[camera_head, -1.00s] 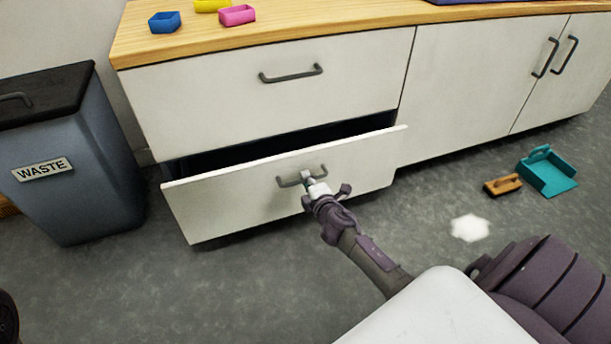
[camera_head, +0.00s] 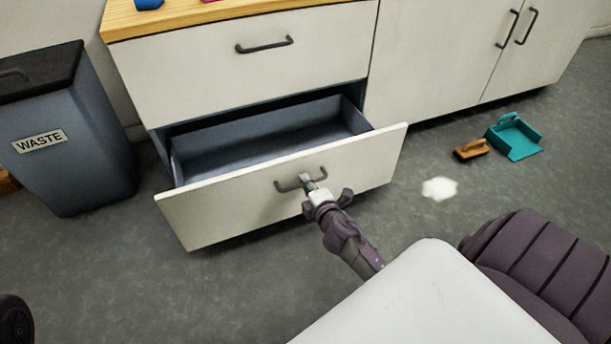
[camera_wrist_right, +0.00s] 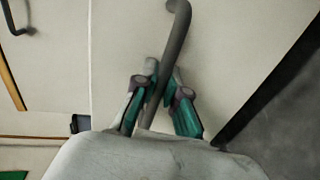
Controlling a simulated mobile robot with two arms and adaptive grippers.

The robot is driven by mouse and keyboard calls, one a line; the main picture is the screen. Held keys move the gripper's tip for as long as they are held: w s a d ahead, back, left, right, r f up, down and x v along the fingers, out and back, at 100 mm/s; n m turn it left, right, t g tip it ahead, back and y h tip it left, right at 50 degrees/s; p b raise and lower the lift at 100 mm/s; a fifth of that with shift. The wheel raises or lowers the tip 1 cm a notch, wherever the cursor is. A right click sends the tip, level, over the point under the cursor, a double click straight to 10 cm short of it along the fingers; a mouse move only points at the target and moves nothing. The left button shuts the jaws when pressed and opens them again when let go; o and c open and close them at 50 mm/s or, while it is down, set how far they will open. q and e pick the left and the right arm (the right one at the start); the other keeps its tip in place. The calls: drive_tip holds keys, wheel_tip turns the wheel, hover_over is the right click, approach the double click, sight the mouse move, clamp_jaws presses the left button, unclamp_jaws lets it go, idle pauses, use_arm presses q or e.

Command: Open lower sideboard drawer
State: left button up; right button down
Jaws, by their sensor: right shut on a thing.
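The lower sideboard drawer (camera_head: 225,210) is pulled well out. Its grey inside (camera_head: 265,137) shows and looks empty. My right gripper (camera_head: 309,184) is shut on the drawer's dark bar handle (camera_head: 287,186) at the middle of the white front. In the right wrist view the handle (camera_wrist_right: 178,40) runs between the two fingers of my right gripper (camera_wrist_right: 163,90). The upper drawer (camera_head: 240,75) above is shut, with its own bar handle (camera_head: 264,45). My left gripper is not in view.
A waste bin (camera_head: 65,130) stands left of the sideboard. On the floor to the right are a brown brush (camera_head: 471,149), a teal dustpan (camera_head: 514,138) and a white patch (camera_head: 439,189). Sideboard doors (camera_head: 450,60) on the right are shut. The grey floor before the drawer is clear.

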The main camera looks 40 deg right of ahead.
drive_tip(key=c, duration=1.2)
unclamp_jaws()
drive_tip(key=v, duration=1.2)
drive_tip(key=shift+d, duration=0.1)
